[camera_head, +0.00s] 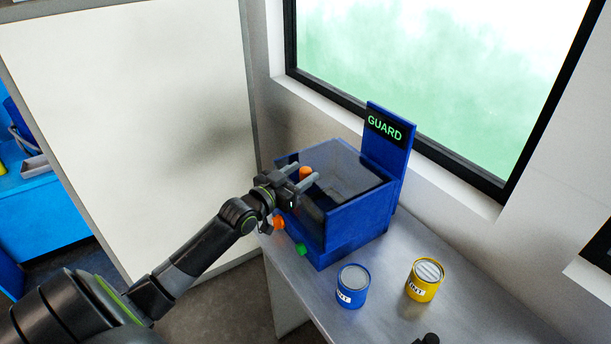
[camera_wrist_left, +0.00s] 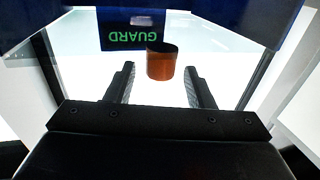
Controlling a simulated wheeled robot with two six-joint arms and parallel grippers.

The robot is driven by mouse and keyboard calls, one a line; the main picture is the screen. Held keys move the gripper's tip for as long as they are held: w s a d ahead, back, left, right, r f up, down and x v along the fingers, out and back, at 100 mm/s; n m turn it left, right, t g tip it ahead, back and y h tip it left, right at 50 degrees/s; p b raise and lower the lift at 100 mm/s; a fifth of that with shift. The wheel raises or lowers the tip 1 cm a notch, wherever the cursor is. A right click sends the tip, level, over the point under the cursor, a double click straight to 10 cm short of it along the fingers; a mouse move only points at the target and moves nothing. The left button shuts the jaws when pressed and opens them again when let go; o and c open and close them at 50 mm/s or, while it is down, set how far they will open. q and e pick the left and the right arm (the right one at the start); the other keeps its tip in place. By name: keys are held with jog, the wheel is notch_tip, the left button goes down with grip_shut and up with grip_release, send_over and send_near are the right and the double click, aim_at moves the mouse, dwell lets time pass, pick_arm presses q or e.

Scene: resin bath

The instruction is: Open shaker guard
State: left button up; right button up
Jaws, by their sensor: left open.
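The shaker is a blue box (camera_head: 350,226) on the grey bench, with a see-through guard (camera_head: 352,170) over its top. The guard looks closed. An upright blue panel behind it carries a green GUARD sign (camera_head: 385,127), which shows upside down in the left wrist view (camera_wrist_left: 133,33). An orange knob (camera_head: 305,172) stands at the guard's near left side. My left gripper (camera_head: 303,175) is open, its fingertips on either side of the knob. In the left wrist view the knob (camera_wrist_left: 161,64) lies between and slightly past the fingertips (camera_wrist_left: 159,70), apart from both.
An orange button (camera_head: 278,222) and a green button (camera_head: 301,249) are on the box front. A blue can (camera_head: 352,287) and a yellow can (camera_head: 425,280) stand on the bench (camera_head: 470,312) to the right. A white panel (camera_head: 130,110) stands left, a window behind. An unclear dark part shows at the bottom edge.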

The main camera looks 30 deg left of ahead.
pick_arm(q)
jog(key=shift+w+d, duration=0.1)
jog(key=shift+w, duration=1)
jog(key=shift+c, duration=0.4)
grip_shut()
